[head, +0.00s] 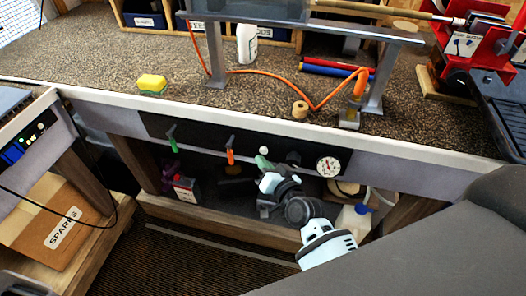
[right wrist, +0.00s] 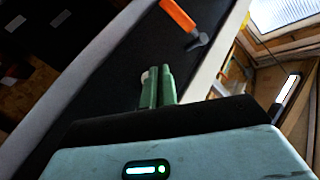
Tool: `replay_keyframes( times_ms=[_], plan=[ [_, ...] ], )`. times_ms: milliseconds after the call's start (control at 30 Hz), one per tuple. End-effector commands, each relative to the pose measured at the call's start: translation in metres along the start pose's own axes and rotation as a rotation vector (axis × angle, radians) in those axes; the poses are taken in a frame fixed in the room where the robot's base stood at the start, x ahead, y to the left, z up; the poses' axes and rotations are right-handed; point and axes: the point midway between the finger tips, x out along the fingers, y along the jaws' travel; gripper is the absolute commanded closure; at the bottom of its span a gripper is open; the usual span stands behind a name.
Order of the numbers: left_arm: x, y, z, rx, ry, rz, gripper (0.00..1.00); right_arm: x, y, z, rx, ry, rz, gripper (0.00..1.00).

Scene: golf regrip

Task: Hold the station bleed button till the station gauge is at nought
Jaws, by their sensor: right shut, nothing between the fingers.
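The station bleed button looks like a small white round knob (head: 263,149) on the dark panel under the bench's front edge. The station gauge (head: 329,166) is a white dial to its right on the same panel; its needle is too small to read. My right gripper (head: 262,161) is shut and empty, its green fingertips right by the white knob. In the right wrist view the shut fingertips (right wrist: 158,72) point at the panel, with the knob (right wrist: 145,76) partly hidden behind them. I cannot tell whether they touch. My left gripper is not in view.
On the panel left of the knob are an orange-handled lever (head: 230,155) and a green-handled lever (head: 173,143); the orange one also shows in the right wrist view (right wrist: 179,14). A white jug (head: 353,222) stands beneath the gauge. An orange hose (head: 283,75) lies across the bench top.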

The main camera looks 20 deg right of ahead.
Motion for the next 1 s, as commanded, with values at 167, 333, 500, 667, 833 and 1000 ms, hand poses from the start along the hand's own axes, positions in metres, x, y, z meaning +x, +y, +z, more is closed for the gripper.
replay_keyframes(
  times_ms=[167, 333, 500, 667, 833, 1000],
  plan=[
    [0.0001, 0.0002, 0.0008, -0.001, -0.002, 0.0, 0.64, 0.003, 0.0022, -0.0023, -0.001, 0.0, 0.0, 1.0],
    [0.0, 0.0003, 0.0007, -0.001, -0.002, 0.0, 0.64, 0.0059, 0.0045, -0.0042, -0.001, -0.001, 0.0, 1.0],
    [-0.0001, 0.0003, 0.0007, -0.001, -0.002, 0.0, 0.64, 0.0059, 0.0044, -0.0042, -0.001, 0.0, 0.0, 1.0],
    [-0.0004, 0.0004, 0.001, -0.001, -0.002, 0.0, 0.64, 0.006, 0.0044, -0.0043, 0.0, 0.0, 0.0, 1.0],
    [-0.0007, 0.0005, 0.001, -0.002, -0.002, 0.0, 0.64, 0.007, 0.005, -0.005, -0.001, 0.0, 0.0, 1.0],
    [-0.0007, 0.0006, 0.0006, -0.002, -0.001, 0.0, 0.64, 0.0082, 0.0059, -0.0059, -0.001, 0.0, 0.0, 1.0]
  ],
)
